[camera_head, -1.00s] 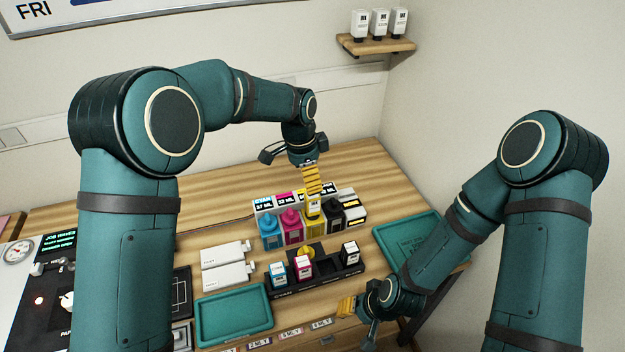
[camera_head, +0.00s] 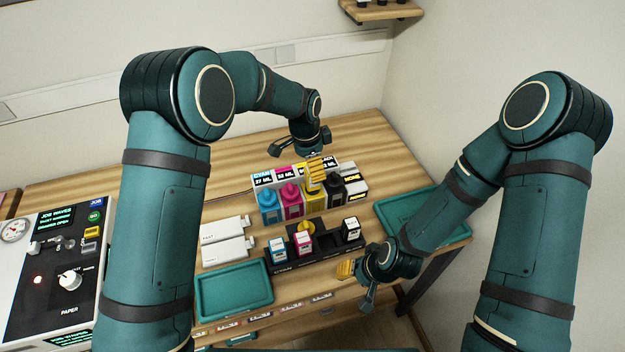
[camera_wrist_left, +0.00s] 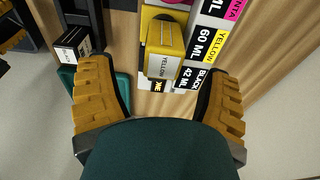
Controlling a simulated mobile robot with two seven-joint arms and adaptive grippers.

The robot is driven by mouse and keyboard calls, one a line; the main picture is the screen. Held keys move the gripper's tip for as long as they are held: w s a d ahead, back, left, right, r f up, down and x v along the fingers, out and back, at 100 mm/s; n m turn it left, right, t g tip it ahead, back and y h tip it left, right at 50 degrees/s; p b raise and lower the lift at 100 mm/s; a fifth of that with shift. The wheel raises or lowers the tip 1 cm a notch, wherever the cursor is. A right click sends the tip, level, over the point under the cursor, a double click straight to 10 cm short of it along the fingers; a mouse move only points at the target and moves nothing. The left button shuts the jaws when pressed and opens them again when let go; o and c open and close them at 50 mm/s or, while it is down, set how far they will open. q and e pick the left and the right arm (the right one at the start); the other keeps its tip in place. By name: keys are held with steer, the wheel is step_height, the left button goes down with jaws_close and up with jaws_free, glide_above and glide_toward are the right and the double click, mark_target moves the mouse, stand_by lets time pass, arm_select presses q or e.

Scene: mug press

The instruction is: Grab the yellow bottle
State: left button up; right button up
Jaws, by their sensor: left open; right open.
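The yellow bottle (camera_head: 315,204) stands in the row of ink bottles, between the magenta and black ones. In the left wrist view the yellow bottle (camera_wrist_left: 163,38), with a white "YELLOW" label, shows ahead of and between my fingers. My right gripper (camera_head: 356,284) is open and empty at the bench's front edge, right of the cartridge rack.
Cyan (camera_head: 269,206), magenta (camera_head: 292,203) and black (camera_head: 335,192) bottles stand close beside it. A label board is behind. A black cartridge rack (camera_head: 290,262) stands in front. Teal trays lie at front left (camera_head: 234,291) and right (camera_head: 405,212). The bench behind is clear.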

arm_select(q)
steer(key=f, duration=0.4)
steer(key=shift+w+d+f, duration=0.2)
steer(key=shift+f, duration=0.1)
jaws_close()
